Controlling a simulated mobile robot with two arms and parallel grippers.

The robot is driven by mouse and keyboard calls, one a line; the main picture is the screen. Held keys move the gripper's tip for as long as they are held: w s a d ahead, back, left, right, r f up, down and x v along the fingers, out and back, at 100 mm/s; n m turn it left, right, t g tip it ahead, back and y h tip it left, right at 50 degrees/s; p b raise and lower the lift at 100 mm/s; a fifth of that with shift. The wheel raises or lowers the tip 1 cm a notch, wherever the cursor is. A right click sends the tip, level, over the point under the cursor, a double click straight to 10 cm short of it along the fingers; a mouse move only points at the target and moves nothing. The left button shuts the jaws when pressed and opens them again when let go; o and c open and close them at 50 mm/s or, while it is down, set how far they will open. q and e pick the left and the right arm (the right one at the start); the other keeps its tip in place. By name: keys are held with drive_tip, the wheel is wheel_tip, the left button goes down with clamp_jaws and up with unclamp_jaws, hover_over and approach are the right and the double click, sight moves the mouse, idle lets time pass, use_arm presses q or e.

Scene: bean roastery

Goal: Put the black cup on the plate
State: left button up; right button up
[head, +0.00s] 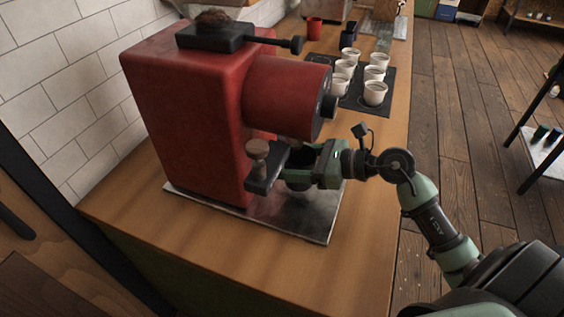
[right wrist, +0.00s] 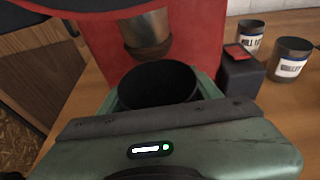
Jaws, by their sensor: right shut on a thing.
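The black cup (right wrist: 157,86) is between the fingers of my right gripper (head: 308,164), which is shut on it. In the right wrist view its round, dark opening faces up under a metal spout (right wrist: 147,30). In the head view the gripper fingers hide most of the cup. It is held at the front of the red machine, above a grey metal plate (head: 310,220). This plate lies on the counter under the machine and sticks out in front of it. My left gripper is not in view.
The red machine (head: 185,110) stands close to the gripper, with a knob (head: 257,149) beside the fingers. Several white cups (head: 375,93) stand on a black mat (head: 352,103) further back. Two labelled dark cups (right wrist: 291,60) show in the right wrist view. The near counter (head: 340,280) is clear.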

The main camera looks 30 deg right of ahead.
drive_tip(key=shift+w+a, duration=0.6)
drive_tip(key=shift+f+b, duration=1.2)
drive_tip(key=shift+f, duration=0.6)
drive_tip(key=shift+f, duration=0.2)
drive_tip(key=o, duration=1.6)
drive_tip(key=shift+o, duration=0.2)
drive_tip(key=shift+r, duration=0.1)
